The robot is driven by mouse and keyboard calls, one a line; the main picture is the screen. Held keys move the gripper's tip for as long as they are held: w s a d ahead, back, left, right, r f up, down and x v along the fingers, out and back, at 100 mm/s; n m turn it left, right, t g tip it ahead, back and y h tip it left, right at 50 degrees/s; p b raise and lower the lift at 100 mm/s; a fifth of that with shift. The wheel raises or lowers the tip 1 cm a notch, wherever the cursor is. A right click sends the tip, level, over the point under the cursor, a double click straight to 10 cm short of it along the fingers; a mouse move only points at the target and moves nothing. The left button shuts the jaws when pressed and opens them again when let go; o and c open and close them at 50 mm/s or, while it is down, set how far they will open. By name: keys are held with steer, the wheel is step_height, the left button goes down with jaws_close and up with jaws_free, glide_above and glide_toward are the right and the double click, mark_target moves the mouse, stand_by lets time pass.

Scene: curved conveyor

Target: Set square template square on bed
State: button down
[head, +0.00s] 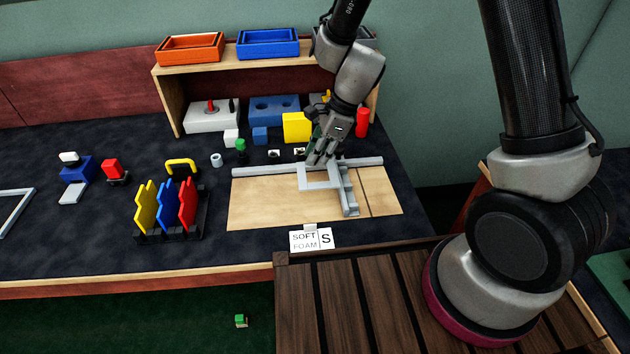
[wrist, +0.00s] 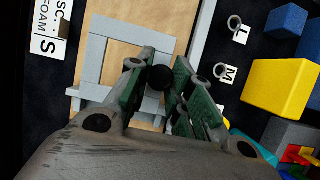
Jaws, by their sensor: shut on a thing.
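The square template (head: 320,186) is a pale grey open frame over the wooden bed (head: 255,205). It also shows in the wrist view (wrist: 94,60). My gripper (head: 318,158) is above the frame's far side, fingers pointing down. In the wrist view its green-padded fingers (wrist: 160,85) close around a black round knob (wrist: 159,78), seemingly the template's. A grey bar (head: 349,200) runs front to back along the template's right side. A long grey rail (head: 260,171) lies across the bed's back edge. I cannot tell whether the frame touches the bed.
Behind the rail are small label cards (head: 274,154), a yellow block (head: 297,127) and a red cylinder (head: 362,122). A rack of coloured pieces (head: 168,207) stands left. The bed's left part is clear.

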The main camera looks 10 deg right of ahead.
step_height(320, 180, down, 7)
steer(key=shift+r, duration=0.2)
steer(key=shift+f, duration=0.1)
steer(key=c, duration=1.3)
jaws_free()
steer(key=s+d+r+n, duration=0.1)
steer(key=d+r+n, duration=0.1)
steer(key=d+r, duration=0.35)
steer(key=s+d+r+n+t, duration=0.1)
steer(key=d+r, duration=0.1)
steer(key=r, duration=0.6)
steer(key=d+r+n, duration=0.2)
steer(key=d+r, duration=0.1)
steer(key=r, duration=0.4)
steer(key=s+d+r+n+t+h, duration=0.1)
steer(key=s+d+r+n, duration=0.3)
steer(key=s+d, duration=0.2)
steer(key=s+d+r+n+t+h, duration=0.1)
steer(key=s+d+r+n+h, duration=0.1)
steer(key=s+d+r+n, duration=0.2)
steer(key=s+d+r+n+t+h, duration=0.1)
steer(key=s+d+r+n, duration=0.4)
steer(key=s+d, duration=0.2)
steer(key=shift+s+d+r+h, duration=0.3)
steer(key=shift+s+d+r, duration=0.05)
steer(key=shift+s, duration=0.05)
